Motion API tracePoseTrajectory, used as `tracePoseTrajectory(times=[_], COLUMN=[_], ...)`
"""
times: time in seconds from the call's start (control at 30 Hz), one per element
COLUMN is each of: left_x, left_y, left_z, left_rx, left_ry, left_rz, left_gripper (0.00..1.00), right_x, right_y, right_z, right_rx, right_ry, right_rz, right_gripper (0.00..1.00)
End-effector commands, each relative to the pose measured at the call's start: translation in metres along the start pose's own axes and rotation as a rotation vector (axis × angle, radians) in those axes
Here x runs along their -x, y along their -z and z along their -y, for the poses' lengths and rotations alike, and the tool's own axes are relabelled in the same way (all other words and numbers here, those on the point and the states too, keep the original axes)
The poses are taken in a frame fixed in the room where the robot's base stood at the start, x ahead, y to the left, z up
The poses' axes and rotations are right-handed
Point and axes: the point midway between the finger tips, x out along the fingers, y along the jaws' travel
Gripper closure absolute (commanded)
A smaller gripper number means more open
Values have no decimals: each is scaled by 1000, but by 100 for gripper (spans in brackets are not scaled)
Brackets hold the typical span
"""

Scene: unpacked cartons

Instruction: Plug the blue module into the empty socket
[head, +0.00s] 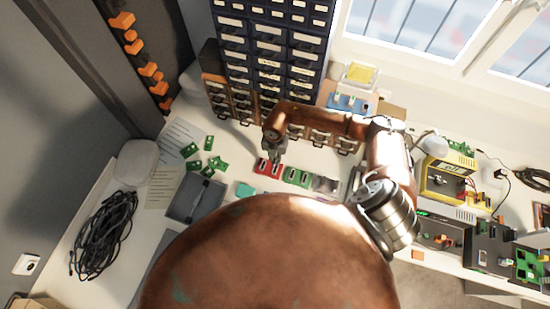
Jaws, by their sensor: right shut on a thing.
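My right gripper (275,158) reaches in over the bench from the upper right. Its fingers point down at a red block (264,168) in a row of small blocks. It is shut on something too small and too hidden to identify. Right of the red block are a green block (297,177) and a grey block (325,185), with dark slots on the red and green ones. I cannot pick out the blue module or the empty socket for certain. My left gripper is not in view.
Loose green boards (208,166) and a grey case (195,197) lie left of the row. Drawer cabinets (268,60) stand behind. A yellow device (446,180) is at right, and a black cable coil (103,235) at left. My arm hides much of the front bench.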

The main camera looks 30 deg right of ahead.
Motion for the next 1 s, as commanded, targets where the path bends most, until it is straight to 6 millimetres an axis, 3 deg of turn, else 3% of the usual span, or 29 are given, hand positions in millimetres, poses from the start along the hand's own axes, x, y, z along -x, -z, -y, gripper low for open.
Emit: tracePoseTrajectory(times=[0.37, 1.0], left_x=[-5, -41], left_y=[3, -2], left_z=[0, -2], left_rx=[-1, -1], left_ry=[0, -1], left_rz=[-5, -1], left_gripper=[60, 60], right_x=[-9, -57], right_y=[-2, -2], right_z=[1, 1], right_rx=[-84, -81], right_ry=[1, 2], right_rz=[0, 1], right_gripper=[100, 100])
